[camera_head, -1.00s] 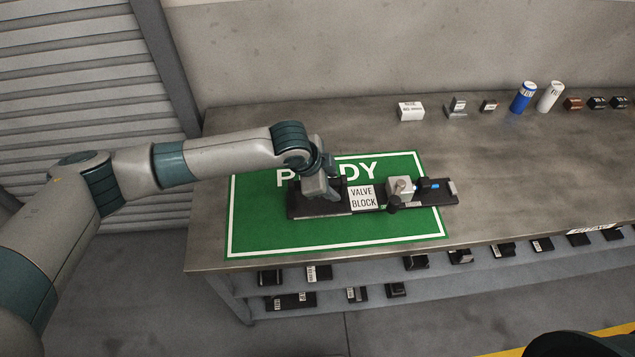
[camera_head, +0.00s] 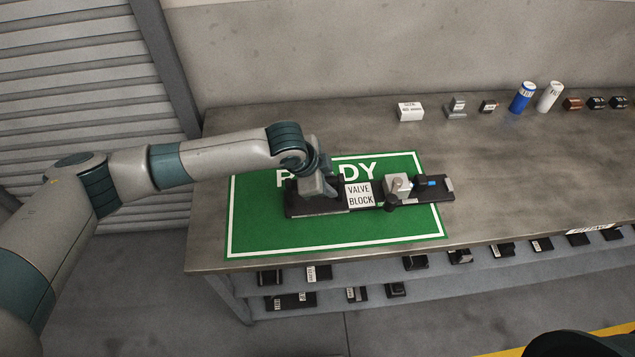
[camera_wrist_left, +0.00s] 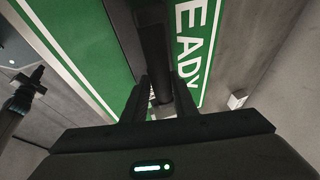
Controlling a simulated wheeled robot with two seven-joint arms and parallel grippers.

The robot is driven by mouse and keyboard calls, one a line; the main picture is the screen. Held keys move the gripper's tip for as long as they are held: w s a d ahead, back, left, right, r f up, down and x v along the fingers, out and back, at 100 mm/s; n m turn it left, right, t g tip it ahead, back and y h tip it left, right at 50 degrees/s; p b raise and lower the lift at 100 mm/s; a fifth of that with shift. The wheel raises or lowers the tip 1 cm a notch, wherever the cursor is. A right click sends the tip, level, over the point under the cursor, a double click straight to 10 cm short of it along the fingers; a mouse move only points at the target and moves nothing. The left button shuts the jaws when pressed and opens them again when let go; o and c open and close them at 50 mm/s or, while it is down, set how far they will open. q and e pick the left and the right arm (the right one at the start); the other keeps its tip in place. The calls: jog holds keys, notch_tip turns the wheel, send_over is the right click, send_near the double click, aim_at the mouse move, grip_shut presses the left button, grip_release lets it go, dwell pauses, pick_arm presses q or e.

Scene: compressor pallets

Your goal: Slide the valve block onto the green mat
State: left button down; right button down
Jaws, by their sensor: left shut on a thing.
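The valve block (camera_head: 360,195) is a long black base with a white "VALVE BLOCK" label and grey, black and blue fittings toward its right end. Most of it lies over the green mat (camera_head: 290,236), and its right end sticks out past the mat's right edge onto bare table. My left gripper (camera_head: 322,194) is shut on the valve block near its left end. In the left wrist view, the gripper's fingers (camera_wrist_left: 160,100) close around a dark bar of the block, with the mat (camera_wrist_left: 85,45) beneath. The fingertips are partly hidden in the head view.
The grey table (camera_head: 520,190) is clear to the right of the mat. A white box (camera_head: 410,111), a blue can (camera_head: 522,97), a white can (camera_head: 549,97) and small parts stand along the back. A lower shelf (camera_head: 380,278) holds several dark parts.

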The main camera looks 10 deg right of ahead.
pick_arm(q)
jog(key=shift+a+f+p, duration=0.15)
jog(key=shift+a+p, duration=0.8)
jog(key=shift+a, duration=1.75)
jog(key=shift+s+a+f+p, duration=0.1)
jog(key=shift+a+p, duration=0.3)
jog(key=shift+a, duration=1)
jog(key=shift+a+f+p, duration=0.1)
jog(key=shift+a+p, duration=0.3)
jog(key=shift+a, duration=0.95)
jog(key=c, duration=1.5)
grip_release()
jog(key=shift+d, duration=0.1)
jog(key=shift+r, duration=0.15)
jog(key=shift+r, duration=0.3)
jog(key=v, duration=1.1)
